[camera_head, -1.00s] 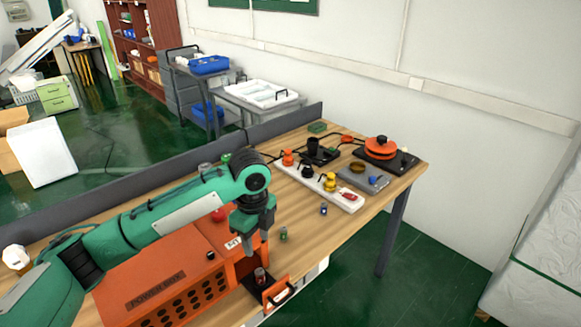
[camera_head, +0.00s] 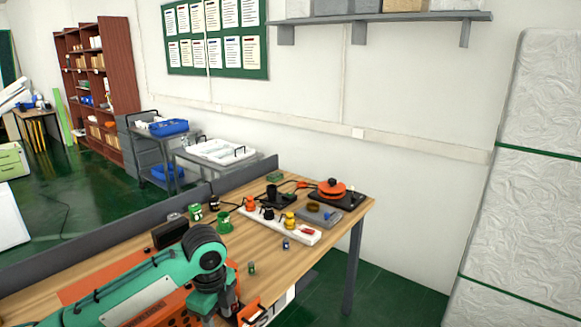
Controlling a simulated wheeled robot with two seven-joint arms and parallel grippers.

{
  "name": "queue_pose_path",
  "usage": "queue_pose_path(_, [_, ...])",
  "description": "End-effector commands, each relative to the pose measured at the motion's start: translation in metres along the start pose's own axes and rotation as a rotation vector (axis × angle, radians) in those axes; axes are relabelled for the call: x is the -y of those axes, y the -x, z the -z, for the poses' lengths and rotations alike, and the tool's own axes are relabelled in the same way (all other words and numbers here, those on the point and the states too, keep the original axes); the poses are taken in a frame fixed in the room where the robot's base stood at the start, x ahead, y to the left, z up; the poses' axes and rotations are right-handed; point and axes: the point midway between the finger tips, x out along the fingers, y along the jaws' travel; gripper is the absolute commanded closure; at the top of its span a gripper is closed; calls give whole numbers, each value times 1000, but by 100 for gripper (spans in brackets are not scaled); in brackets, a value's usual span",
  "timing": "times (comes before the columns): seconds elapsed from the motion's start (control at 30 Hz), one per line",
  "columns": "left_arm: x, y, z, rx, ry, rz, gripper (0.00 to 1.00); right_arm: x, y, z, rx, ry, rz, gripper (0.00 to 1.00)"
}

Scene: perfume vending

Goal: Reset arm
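My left arm comes in from the lower left, over the orange box (camera_head: 95,284) on the wooden table. My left gripper (camera_head: 215,308) points down at the box's front end, near its small orange-edged opening (camera_head: 252,312). A dark bottle-like object shows beside the gripper, but whether the fingers hold it is unclear. The fingertips are partly cut off or hidden. My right arm and gripper are not in view.
The table (camera_head: 300,258) holds small bottles (camera_head: 251,267), a white strip with coloured knobs (camera_head: 290,226), an orange round item on a black plate (camera_head: 331,189) and green cups (camera_head: 223,222). A low grey partition (camera_head: 90,238) runs along the back edge. Carts stand behind.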

Motion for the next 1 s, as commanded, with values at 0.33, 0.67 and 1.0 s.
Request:
queue_pose_path(0.33, [-12,-30,30,-53,71,41,56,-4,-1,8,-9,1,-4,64])
queue_pose_path(0.67, [-41,-74,76,-168,263,113,56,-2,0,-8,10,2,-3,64])
queue_pose_path(1.0, [-89,-112,106,-302,633,184,56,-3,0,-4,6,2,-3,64])
